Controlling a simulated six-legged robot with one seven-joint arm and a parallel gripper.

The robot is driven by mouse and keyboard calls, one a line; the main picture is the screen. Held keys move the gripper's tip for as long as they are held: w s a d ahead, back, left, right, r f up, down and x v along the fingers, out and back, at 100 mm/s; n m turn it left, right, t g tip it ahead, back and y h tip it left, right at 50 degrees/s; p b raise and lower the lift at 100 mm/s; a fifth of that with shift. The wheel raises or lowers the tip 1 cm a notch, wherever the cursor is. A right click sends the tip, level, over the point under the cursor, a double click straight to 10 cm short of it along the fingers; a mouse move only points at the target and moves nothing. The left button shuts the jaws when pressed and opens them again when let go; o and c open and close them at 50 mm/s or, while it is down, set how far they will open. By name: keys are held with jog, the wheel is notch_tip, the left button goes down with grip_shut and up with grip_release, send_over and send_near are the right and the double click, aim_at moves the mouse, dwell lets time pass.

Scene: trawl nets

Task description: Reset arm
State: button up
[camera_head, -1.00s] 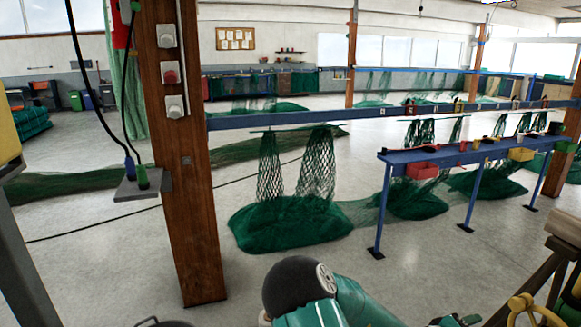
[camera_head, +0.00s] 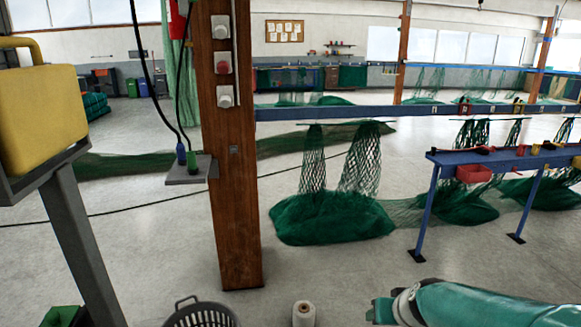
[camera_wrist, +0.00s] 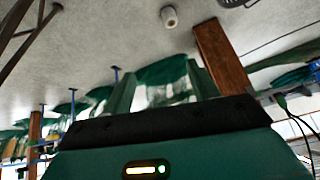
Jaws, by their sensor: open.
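Behind the fingers are the floor and green netting. The wrist picture looks upside down, with the floor at the top.
A wooden post (camera_head: 232,170) with switches stands ahead. A grey basket (camera_head: 200,318) and white spool (camera_head: 304,314) are on the floor near me. A yellow box (camera_head: 42,115) is at left. Green nets (camera_head: 330,218) and a blue rack (camera_head: 425,215) stand right.

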jog(key=s+a+r, duration=0.3)
jog(key=s+r, duration=0.2)
jog(key=s, duration=0.3)
jog(key=s+a+r+g, duration=0.1)
jog(key=s+a+r, duration=0.2)
jog(key=s+r, duration=0.2)
jog(key=s, duration=0.3)
jog(key=shift+n+h, duration=0.4)
jog(key=shift+s+r, duration=0.1)
jog(key=c, duration=0.5)
jog(key=shift+d, duration=0.15)
jog(key=shift+d, duration=0.1)
